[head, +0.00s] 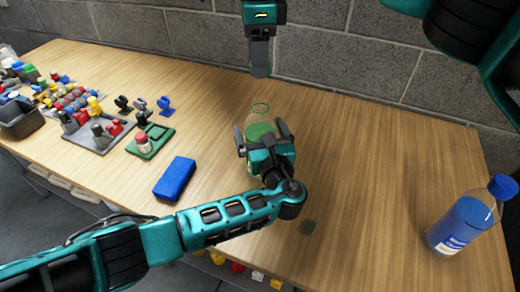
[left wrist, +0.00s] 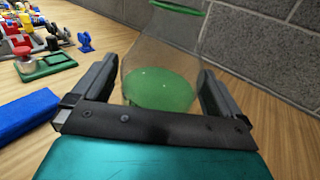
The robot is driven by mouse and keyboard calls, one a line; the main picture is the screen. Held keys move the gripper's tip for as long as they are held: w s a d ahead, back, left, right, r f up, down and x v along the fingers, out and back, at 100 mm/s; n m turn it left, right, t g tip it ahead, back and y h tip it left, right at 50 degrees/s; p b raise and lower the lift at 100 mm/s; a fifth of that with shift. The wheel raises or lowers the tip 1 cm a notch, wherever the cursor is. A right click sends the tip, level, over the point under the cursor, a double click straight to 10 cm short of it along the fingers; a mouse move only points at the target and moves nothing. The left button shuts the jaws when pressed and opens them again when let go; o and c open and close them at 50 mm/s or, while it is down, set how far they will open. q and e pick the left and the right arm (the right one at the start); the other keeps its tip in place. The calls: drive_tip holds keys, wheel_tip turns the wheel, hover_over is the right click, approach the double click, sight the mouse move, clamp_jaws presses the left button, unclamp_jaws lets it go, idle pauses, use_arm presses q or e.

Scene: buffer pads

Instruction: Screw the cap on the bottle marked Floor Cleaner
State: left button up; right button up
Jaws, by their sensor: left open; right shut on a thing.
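A clear bottle (head: 257,122) with green liquid and a green ring at its neck stands upright on the table, with no cap on its neck. It also shows in the left wrist view (left wrist: 160,60). My left gripper (head: 262,138) is open, with one finger on each side of the bottle's lower part. No label is visible on this bottle. My right gripper (head: 260,70) is above and behind the bottle, shut on a small greenish thing that its fingers mostly hide; I cannot tell clearly whether it is the cap.
A blue-capped bottle (head: 465,220) with blue liquid and an unreadable label stands at the right. A blue block (head: 174,179), a green tray (head: 150,141) and several small parts lie left. A block wall stands behind.

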use_arm(q)
drive_tip(key=shift+w+a, duration=0.1)
drive_tip(key=shift+w, duration=0.35)
drive_tip(key=c, duration=1.3)
drive_tip(key=shift+c, duration=0.2)
use_arm(e)
hover_over(258, 102)
drive_tip(key=shift+f, duration=2.5)
